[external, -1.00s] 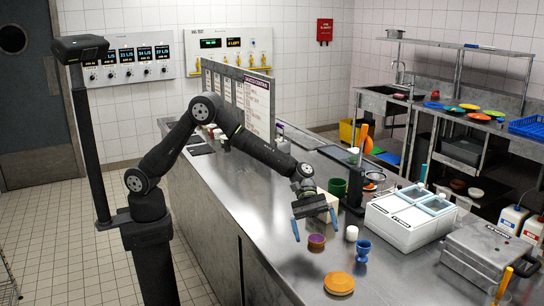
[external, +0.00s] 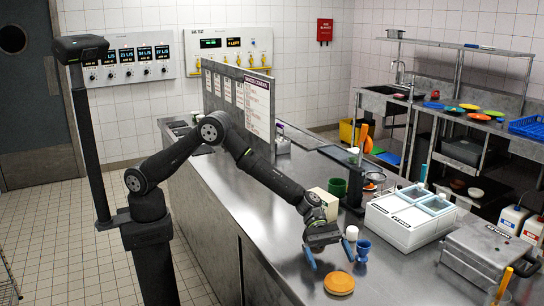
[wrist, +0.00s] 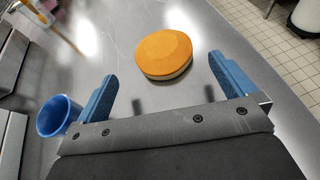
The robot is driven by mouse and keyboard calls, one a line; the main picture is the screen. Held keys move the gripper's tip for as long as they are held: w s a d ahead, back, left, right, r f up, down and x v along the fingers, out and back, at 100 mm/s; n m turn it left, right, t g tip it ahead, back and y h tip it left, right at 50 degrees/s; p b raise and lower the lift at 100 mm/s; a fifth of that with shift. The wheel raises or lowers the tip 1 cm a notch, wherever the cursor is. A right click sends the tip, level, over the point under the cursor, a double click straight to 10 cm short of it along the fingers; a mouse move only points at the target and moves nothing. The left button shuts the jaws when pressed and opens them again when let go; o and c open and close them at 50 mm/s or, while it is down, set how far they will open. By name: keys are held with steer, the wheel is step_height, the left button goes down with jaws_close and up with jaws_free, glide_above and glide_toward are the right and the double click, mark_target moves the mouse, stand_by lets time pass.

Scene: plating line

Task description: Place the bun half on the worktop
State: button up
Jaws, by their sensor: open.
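The bun half (external: 339,283) is a round orange-topped piece with a pale underside, lying on the steel worktop (external: 290,272) near its front edge. In the wrist view the bun half (wrist: 164,54) lies ahead of my gripper, between the lines of the two blue fingers. My gripper (external: 329,256) is open and empty, above the worktop and just behind the bun half in the external view. The fingers (wrist: 163,68) appear apart from the bun.
A white cylinder (external: 352,233), a green cup (external: 337,188) and a white two-lidded container (external: 410,217) stand farther back. The worktop left of the bun is clear.

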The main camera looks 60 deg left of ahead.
mark_target(336, 274)
steer(key=shift+f+x, duration=0.15)
steer(key=shift+x, duration=1.2)
steer(key=shift+f+x, duration=0.1)
steer(key=shift+x, duration=1.25)
steer(key=shift+s+a, duration=0.15)
steer(key=c, duration=1.1)
steer(key=shift+o, duration=0.2)
steer(key=shift+r, duration=0.15)
steer(key=r, duration=0.4)
steer(key=shift+s+r, duration=0.25)
steer(key=shift+s, duration=0.1)
steer(key=s+r, duration=0.6)
steer(key=s, duration=0.5)
